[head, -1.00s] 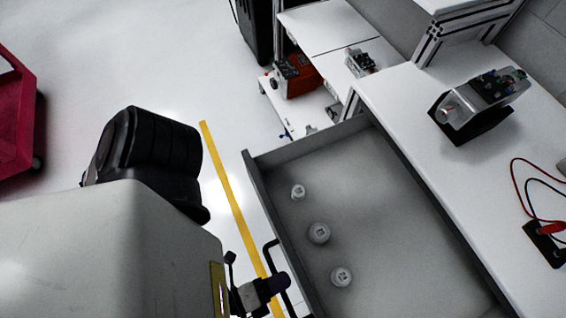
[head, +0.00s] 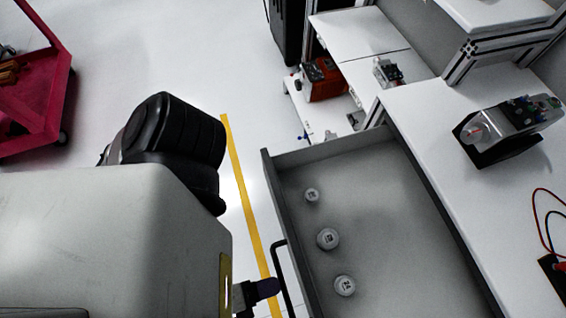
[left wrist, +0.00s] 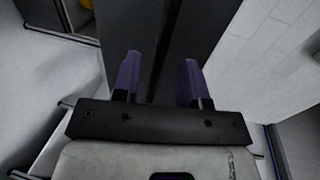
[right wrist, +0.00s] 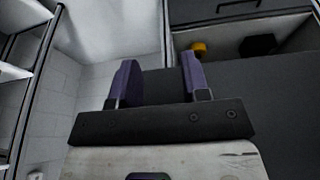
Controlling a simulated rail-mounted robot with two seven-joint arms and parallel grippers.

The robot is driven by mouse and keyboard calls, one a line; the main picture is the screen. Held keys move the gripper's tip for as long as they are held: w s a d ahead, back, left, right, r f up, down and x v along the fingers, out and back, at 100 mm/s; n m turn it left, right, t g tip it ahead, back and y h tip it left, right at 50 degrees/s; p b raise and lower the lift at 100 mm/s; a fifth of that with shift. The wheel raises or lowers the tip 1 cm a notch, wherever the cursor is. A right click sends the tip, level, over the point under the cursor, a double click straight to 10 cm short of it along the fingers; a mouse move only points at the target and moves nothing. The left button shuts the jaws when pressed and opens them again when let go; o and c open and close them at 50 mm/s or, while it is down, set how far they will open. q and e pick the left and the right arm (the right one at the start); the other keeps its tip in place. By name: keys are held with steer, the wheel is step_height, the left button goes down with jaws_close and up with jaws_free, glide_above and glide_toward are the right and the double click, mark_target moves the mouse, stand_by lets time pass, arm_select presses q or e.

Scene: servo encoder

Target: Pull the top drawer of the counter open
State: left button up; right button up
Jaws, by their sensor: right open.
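The counter's top drawer (head: 385,215) is pulled well out in the head view, its grey inside showing with several small white round parts in it. Its dark bar handle (head: 283,275) is on the front, at the left.
The white counter top (head: 420,105) carries a metal device (head: 505,130) and red and black leads. A red cart (head: 35,95) stands at the far left. The floor with a yellow line (head: 243,200) is clear. The right wrist view shows a compartment holding a yellow item (right wrist: 199,48).

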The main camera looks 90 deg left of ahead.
arm_select(q)
steer(key=p+v, duration=0.1)
steer(key=v, duration=0.9)
steer(key=shift+s, duration=0.15)
stand_by(0.4)
steer(key=s+a+f+n+g, duration=0.2)
steer(key=a+f+n+g, duration=0.1)
steer(key=f+g, duration=0.25)
steer(key=s+a+f+n+g, duration=0.2)
steer(key=s+a+f+g, duration=0.1)
steer(key=f+g, duration=0.25)
steer(key=w+a+r+n+h+p, duration=0.1)
steer(key=w+a+r+p, duration=0.3)
steer(key=w+r+p, duration=0.4)
steer(key=w+a+r+n+h+p, duration=0.1)
steer(key=w+a+r+n+p, duration=0.3)
steer(key=r+p, duration=1.7)
steer(key=w+a+r+n+h+p, duration=0.1)
steer(key=w+a+r+n+p, duration=0.2)
steer(key=w+r+p, duration=0.9)
step_height(320, 180, up, 7)
steer(key=a+p, duration=0.1)
steer(key=p, duration=0.2)
steer(key=shift+a+r+g+h+p, duration=0.2)
steer(key=shift+g+h+p, duration=0.1)
steer(key=shift+h, duration=0.1)
